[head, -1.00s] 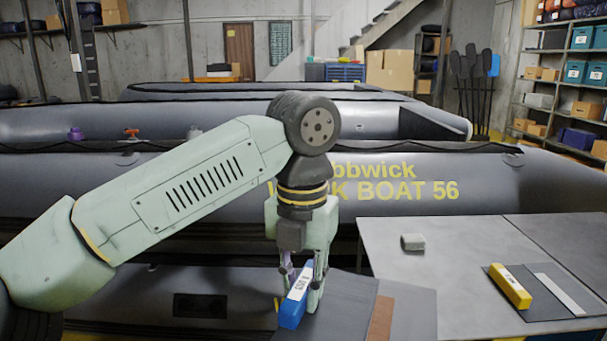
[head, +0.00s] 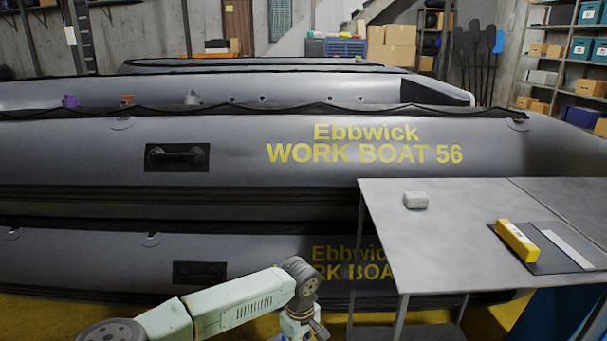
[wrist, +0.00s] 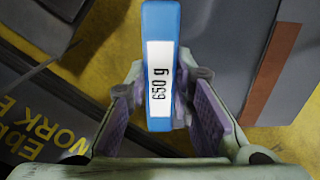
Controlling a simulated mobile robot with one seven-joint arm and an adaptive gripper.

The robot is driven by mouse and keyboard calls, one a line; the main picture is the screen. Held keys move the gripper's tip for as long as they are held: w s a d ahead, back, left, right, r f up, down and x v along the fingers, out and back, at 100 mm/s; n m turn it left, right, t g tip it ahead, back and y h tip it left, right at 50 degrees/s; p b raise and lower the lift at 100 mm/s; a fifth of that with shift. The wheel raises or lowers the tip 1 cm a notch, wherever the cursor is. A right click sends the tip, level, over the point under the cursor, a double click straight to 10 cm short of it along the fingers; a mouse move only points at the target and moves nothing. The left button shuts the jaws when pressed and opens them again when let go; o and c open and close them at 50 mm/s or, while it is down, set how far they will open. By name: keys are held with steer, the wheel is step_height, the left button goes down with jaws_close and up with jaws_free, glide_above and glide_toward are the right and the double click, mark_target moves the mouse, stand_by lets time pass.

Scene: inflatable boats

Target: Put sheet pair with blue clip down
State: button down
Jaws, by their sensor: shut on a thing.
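My gripper (wrist: 165,112) is shut on a blue clip (wrist: 159,20) with a white label reading "650 g". The clip stands between the two purple pads in the wrist view. A dark grey sheet (wrist: 228,50) with a brown strip (wrist: 271,75) shows right of the clip, over yellow floor. How the clip joins the sheets is hidden. In the head view my gripper (head: 312,330) is at the bottom edge, low before the boats and left of the grey table (head: 450,215); the clip and its sheets cannot be made out there.
On the table lie a small grey block (head: 415,200), and a yellow clip (head: 517,240) on a dark sheet with a white strip (head: 568,249). The table's front left part is bare. Stacked grey inflatable boats (head: 230,130) stand behind my arm.

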steer(key=s+f+m+b, duration=0.1)
steer(key=s+f+m, duration=0.2)
steer(key=f+m, duration=0.5)
step_height(320, 180, down, 7)
steer(key=shift+d+r+m, duration=0.2)
steer(key=shift+d+m, duration=0.2)
steer(key=shift+s+d, duration=0.1)
